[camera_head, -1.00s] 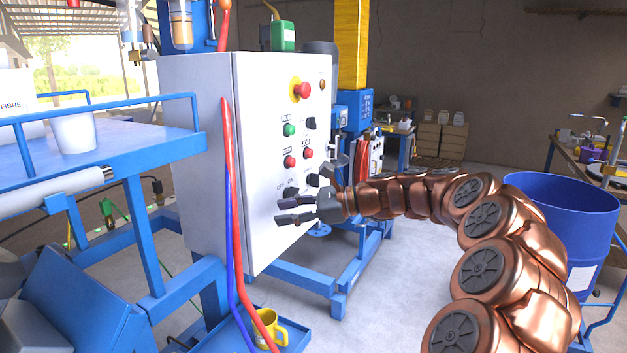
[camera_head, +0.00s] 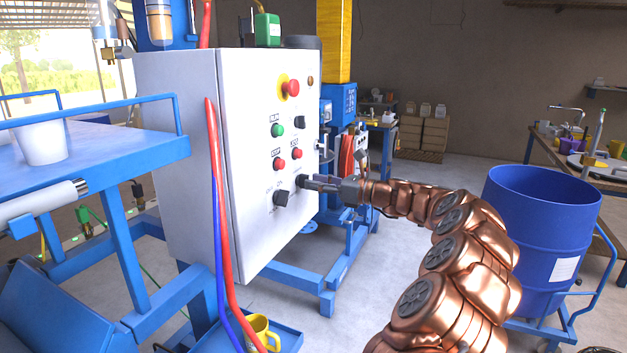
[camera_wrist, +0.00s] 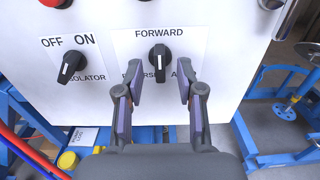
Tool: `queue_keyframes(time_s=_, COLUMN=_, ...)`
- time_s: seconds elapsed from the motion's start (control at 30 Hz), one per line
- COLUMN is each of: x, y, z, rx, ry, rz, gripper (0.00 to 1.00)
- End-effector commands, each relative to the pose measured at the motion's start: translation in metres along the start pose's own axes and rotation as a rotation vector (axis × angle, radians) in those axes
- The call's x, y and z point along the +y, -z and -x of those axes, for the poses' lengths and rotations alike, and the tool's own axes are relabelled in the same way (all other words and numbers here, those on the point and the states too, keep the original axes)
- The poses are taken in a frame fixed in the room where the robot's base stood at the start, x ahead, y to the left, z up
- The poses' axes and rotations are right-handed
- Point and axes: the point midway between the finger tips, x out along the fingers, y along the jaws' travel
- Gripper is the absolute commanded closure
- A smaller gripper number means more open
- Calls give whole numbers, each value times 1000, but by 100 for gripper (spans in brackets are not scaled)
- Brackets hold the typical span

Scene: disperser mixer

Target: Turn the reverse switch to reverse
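The reverse switch is a black rotary knob (camera_wrist: 160,60) on a white plate marked FORWARD above. Part of the lower lettering is hidden by my fingers. The knob's long axis is about vertical, with a white mark near its lower end. In the head view the switch (camera_head: 301,180) is on the lower right of the white cabinet front (camera_head: 245,150). My gripper (camera_wrist: 160,78) is open, one finger on each side of the knob in the wrist view, with a gap on both sides. In the head view my gripper (camera_head: 312,183) reaches the switch from the right.
The black OFF/ON isolator knob (camera_wrist: 72,66) is left of the switch. Above are red and green buttons, including a green one (camera_head: 278,130), and a red emergency stop (camera_head: 290,87). Red and blue hoses run down the cabinet edge. A blue drum (camera_head: 540,240) stands right of my arm.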

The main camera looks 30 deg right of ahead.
Motion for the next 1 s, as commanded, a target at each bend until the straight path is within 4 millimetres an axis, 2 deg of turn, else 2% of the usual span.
queue_keyframes(time_s=0.2, x=0, y=0, z=-13, rx=1, ry=0, rz=0, gripper=62)
queue_keyframes(time_s=0.47, x=-1, y=1, z=-13, rx=1, ry=2, rz=0, gripper=62)
queue_keyframes(time_s=0.83, x=-1, y=1, z=-13, rx=1, ry=2, rz=0, gripper=100)
queue_keyframes(time_s=1.0, x=-1, y=1, z=-13, rx=1, ry=2, rz=0, gripper=100)
